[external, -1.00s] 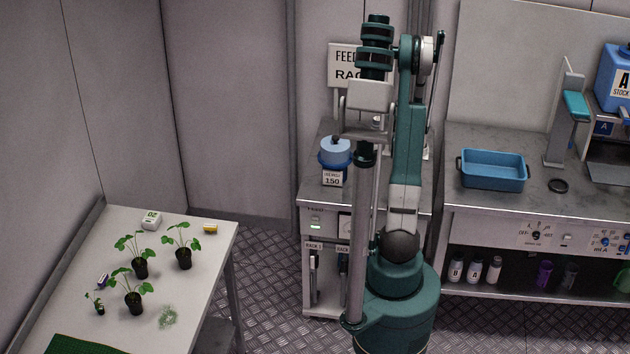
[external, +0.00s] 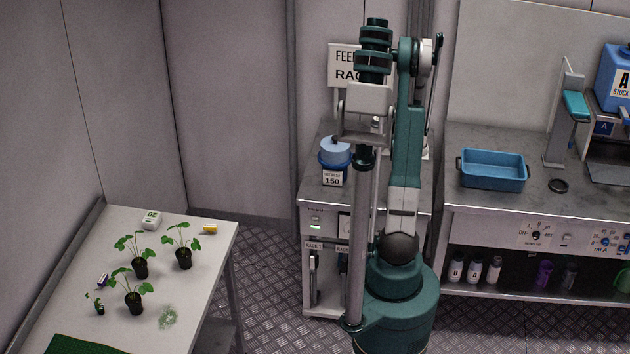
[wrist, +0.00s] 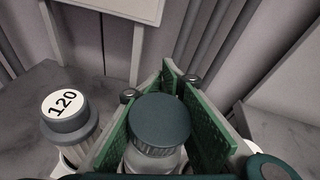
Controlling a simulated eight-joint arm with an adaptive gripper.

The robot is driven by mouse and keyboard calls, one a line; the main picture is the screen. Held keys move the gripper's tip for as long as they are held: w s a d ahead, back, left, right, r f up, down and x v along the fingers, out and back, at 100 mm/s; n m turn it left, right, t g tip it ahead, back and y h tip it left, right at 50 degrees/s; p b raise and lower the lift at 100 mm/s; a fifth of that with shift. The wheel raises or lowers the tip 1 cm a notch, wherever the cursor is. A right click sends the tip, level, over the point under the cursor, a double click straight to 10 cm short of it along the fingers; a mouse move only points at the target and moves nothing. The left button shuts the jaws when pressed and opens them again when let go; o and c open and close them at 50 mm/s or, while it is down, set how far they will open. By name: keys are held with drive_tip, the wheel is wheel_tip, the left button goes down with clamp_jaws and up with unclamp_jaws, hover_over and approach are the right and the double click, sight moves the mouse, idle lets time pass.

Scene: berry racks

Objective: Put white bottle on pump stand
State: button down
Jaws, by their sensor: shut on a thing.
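In the wrist view my gripper (wrist: 158,92) has its two green-padded fingers closed around a bottle. The bottle has a dark teal cap (wrist: 160,120) and a pale body (wrist: 155,160) below it; its lower part is out of sight. It looks roughly upright between the pads. In the external view my own arm hides the held bottle and most of the gripper. I cannot tell for certain which fixture is the pump stand.
A ribbed container with a white "120" top (wrist: 62,101) stands left of my gripper. A blue-lidded container marked 150 (external: 335,152) stands on the rack counter. A blue tray (external: 492,170) is on the right bench. Several potted plants (external: 140,268) are on the left table.

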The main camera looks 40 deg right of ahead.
drive_tip(key=f, duration=0.1)
drive_tip(key=s+f, duration=0.1)
drive_tip(key=shift+a+f, duration=0.1)
drive_tip(key=shift+f, duration=0.2)
drive_tip(key=c, duration=2.3)
unclamp_jaws()
drive_tip(key=shift+w+d+f, duration=0.15)
drive_tip(key=shift+d+f, duration=0.05)
drive_tip(key=shift+d, duration=0.1)
drive_tip(key=shift+o, duration=0.7)
drive_tip(key=shift+w+a+r+y, duration=0.15)
drive_tip(key=shift+r+y, duration=0.15)
drive_tip(key=shift+r, duration=0.05)
drive_tip(key=shift+a+r, duration=0.1)
drive_tip(key=v, duration=1.2)
drive_tip(key=shift+p, duration=0.3)
